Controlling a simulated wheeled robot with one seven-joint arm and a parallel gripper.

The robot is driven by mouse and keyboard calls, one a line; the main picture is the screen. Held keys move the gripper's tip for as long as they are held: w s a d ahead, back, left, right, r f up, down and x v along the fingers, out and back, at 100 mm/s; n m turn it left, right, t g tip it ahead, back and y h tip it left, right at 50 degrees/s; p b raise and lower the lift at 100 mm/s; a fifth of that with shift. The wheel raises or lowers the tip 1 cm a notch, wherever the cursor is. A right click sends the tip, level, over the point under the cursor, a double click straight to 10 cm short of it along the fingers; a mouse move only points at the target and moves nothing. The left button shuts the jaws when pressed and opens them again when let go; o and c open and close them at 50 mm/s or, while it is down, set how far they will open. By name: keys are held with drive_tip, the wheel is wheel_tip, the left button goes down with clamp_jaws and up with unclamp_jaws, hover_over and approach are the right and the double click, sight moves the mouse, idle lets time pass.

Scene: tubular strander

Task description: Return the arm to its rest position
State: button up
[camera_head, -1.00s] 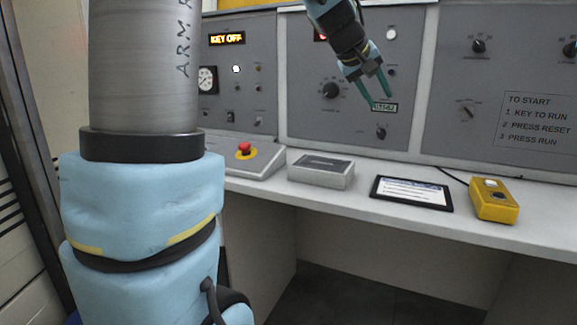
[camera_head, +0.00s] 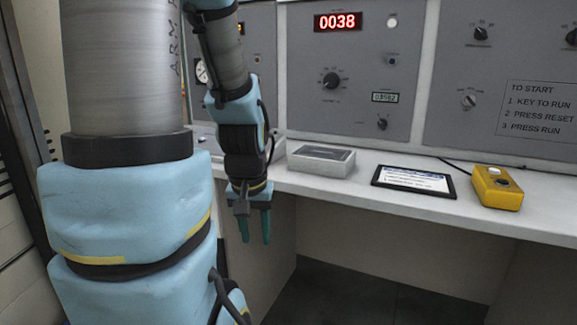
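My gripper (camera_head: 255,228) hangs from my arm, left of the middle of the view, in front of the desk's front edge. Its two teal fingers point down and stand apart with nothing between them. My arm's grey and blue links run up from it to the top of the picture. The gripper touches nothing that I can see. My arm hides the red stop button's place and much of the left panel.
The white desk (camera_head: 380,210) carries a grey box (camera_head: 321,160), a tablet (camera_head: 413,182) and a yellow pendant (camera_head: 497,187). Behind it stand grey panels with knobs and a red display (camera_head: 338,21) reading 0038. The space under the desk looks open.

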wheel_tip(320, 180, down, 8)
drive_tip(key=s+b, duration=0.1)
drive_tip(key=b, duration=0.5)
drive_tip(key=w+p+v, duration=0.2)
drive_tip(key=p+v, duration=0.9)
drive_tip(key=w+r+p+v, duration=0.1)
drive_tip(key=w+p+v, duration=0.1)
drive_tip(key=p+v, duration=0.9)
drive_tip(key=shift+w+d+r+g, duration=0.2)
drive_tip(key=shift+w+d+g, duration=0.05)
drive_tip(key=shift+g, duration=0.15)
drive_tip(key=shift+o, duration=0.2)
